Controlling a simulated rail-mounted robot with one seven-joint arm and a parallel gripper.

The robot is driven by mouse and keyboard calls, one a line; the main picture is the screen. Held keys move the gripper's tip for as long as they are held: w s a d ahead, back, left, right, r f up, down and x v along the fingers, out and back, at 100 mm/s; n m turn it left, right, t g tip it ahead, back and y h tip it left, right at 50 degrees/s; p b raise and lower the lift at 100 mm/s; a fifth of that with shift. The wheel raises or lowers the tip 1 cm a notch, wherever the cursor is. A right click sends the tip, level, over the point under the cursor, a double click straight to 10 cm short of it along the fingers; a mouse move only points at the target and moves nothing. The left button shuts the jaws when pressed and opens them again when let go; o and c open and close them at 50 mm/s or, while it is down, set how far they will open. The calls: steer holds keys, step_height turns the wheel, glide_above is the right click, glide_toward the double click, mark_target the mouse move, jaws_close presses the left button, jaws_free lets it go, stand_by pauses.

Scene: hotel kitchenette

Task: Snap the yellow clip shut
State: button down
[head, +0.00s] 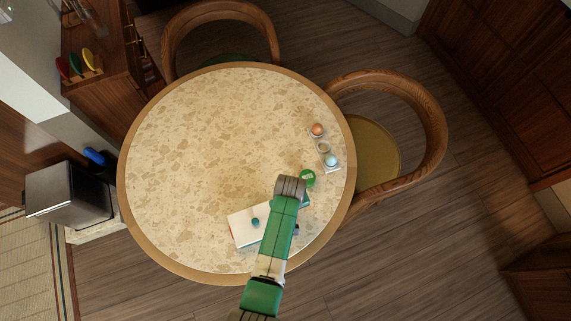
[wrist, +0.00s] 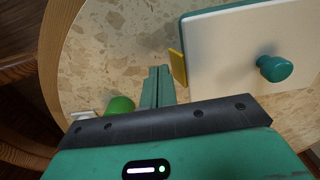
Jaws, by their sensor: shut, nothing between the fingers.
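The yellow clip (wrist: 178,68) is a small flat tab at the left edge of a box with a pale top (wrist: 225,45) in the wrist view. It appears to stick out from that edge; whether it is latched I cannot tell. The box also shows in the head view (head: 239,232), partly under my arm, and the clip is hidden there. A teal knob (wrist: 275,68) stands on the box top. My gripper (wrist: 157,74) is shut and empty, just left of the clip, with a small gap seen between them. My arm hides the fingertips in the head view.
A round green object (head: 307,178) lies near the table's right side. Beyond it is a small tray (head: 314,131) with a brown egg (head: 317,129) and a blue egg (head: 331,160). The left and far parts of the round speckled table (head: 200,140) are clear.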

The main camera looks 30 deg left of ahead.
stand_by(0.3)
step_height(320, 180, up, 8)
steer(key=p, duration=0.7)
steer(key=shift+p, duration=0.35)
